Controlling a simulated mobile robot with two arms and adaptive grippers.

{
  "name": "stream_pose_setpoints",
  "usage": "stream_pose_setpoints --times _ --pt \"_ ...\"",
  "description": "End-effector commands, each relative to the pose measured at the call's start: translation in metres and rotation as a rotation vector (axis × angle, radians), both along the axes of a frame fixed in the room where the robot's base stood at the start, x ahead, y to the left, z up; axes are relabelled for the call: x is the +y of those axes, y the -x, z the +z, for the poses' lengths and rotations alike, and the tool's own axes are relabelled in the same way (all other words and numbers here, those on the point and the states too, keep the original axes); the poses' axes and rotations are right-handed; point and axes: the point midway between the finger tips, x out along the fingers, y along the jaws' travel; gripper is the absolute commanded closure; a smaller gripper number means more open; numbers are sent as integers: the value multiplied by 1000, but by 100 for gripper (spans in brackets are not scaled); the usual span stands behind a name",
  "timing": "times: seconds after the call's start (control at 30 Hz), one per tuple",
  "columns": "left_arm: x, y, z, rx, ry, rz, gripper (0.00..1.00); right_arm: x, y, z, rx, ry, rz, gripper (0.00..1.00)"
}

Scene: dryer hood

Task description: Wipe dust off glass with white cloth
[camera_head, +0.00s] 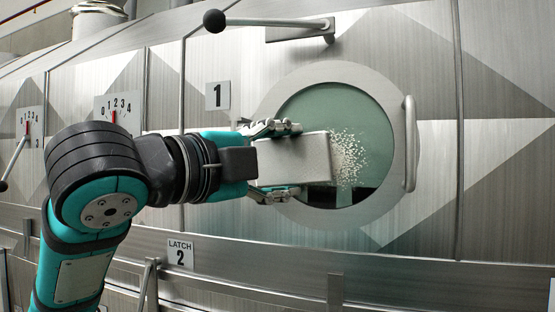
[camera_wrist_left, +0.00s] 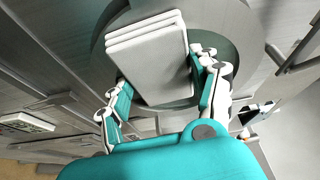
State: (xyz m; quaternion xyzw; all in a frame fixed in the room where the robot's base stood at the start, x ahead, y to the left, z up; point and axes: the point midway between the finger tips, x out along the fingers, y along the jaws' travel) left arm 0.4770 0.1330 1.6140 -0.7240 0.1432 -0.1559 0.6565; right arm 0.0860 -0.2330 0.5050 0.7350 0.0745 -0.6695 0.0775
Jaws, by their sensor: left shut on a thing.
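My left gripper (camera_head: 280,160) comes in from the left and is shut on a white folded cloth (camera_head: 300,160), held in front of the round glass (camera_head: 325,105). In the left wrist view, the cloth (camera_wrist_left: 150,60) sits between the two fingers (camera_wrist_left: 160,95) as a layered rectangular pad. A patch of white speckled dust (camera_head: 347,155) shows on the glass just right of the cloth's edge. The cloth covers the glass left of the dust. Whether the cloth touches the glass, I cannot tell. My right gripper is not in view.
A metal ring with a vertical handle (camera_head: 409,143) on its right surrounds the glass. A lever with a black ball (camera_head: 214,21) is above. A plate marked 1 (camera_head: 217,95) is left of the glass, and a latch 2 plate (camera_head: 181,254) is below. Dials (camera_head: 118,114) are at left.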

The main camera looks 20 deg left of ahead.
Motion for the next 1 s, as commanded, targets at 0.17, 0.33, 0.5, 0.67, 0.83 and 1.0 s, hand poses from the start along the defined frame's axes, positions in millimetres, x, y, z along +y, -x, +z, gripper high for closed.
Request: stream_pose_setpoints --times 0.17,0.33,0.5,0.67,0.83,1.0 --pt "-16 1 2 0 -2 -2 63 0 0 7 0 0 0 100" --pt "-29 2 1 -2 -1 -3 63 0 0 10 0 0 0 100" --pt "-34 2 1 -2 0 -2 63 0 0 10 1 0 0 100" --pt "-44 2 1 -1 -1 -3 63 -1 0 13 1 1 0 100" --pt "-60 1 1 1 -2 -3 63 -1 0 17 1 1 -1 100" --pt "-68 0 0 0 -1 -1 63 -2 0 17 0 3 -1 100"
